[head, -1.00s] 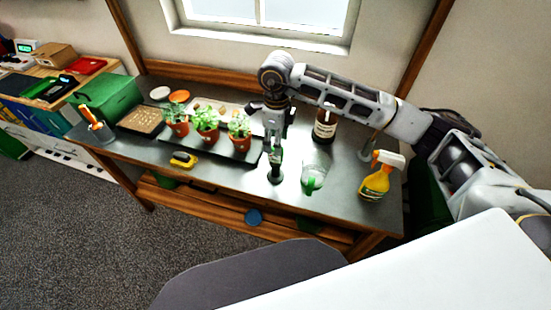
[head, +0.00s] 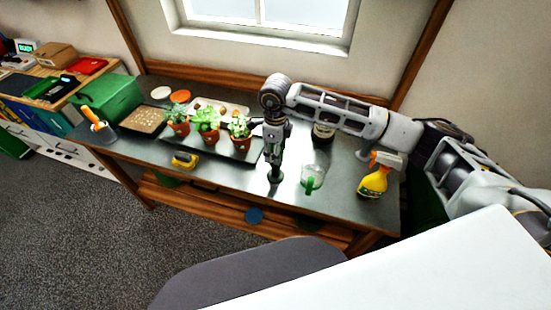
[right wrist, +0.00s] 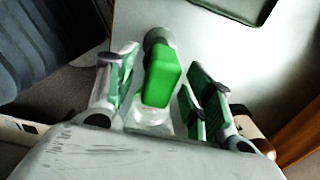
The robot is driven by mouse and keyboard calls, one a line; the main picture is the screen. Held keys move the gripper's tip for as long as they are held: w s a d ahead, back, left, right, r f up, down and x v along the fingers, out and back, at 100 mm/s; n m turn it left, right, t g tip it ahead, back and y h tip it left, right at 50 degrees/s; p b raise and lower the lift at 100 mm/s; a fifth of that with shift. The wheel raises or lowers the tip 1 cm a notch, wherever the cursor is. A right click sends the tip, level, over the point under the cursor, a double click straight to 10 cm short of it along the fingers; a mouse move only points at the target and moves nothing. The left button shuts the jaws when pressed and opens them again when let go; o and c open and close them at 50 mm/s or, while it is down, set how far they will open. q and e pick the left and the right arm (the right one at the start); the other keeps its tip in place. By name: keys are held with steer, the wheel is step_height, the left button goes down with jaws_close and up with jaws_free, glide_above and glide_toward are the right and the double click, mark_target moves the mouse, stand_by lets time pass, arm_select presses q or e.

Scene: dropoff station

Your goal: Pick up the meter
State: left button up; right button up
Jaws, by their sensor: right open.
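An upright device with a green block-shaped top (right wrist: 163,75), which I take to be the meter, stands on the grey bench. In the head view only its dark lower part (head: 275,175) shows, and my gripper hides its top. My right gripper (head: 275,152) points down over it. In the right wrist view the open fingers of my right gripper (right wrist: 158,88) stand on either side of the green top, with a visible gap on each side. My left gripper is not in view.
A clear cup with green (head: 312,177) and a yellow spray bottle (head: 374,178) stand to the right. A brown bottle (head: 323,133) is behind the arm. Potted plants (head: 208,127) on a black tray (head: 232,151) and a yellow-black item (head: 184,160) are to the left.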

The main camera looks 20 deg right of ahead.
steer(key=c, duration=1.1)
steer(key=shift+r, duration=0.1)
steer(key=shift+c, duration=0.2)
step_height(320, 180, up, 18)
steer(key=b, duration=0.2)
steer(key=shift+b, duration=0.3)
steer(key=shift+f, duration=0.2)
